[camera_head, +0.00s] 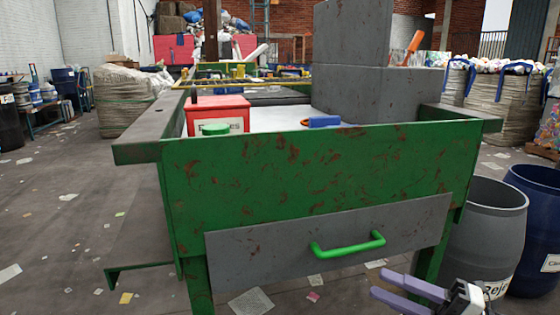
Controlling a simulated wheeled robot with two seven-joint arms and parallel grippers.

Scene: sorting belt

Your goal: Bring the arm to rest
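My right gripper (378,282) is at the bottom right, low in front of the green sorting table (300,165). Its two purple fingers are apart, with nothing between them. The fingers point left, below and to the right of the green handle (347,245) on the grey drawer front (260,252), and do not touch it. I cannot tell whether the drawer is fully closed. My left gripper is not in view.
On the table are a red box (230,107), a green round item (215,129), a blue item (321,122) and large grey blocks (365,92). A grey barrel (490,225) and a blue barrel (540,195) stand right. Left floor is mostly clear, with scattered paper.

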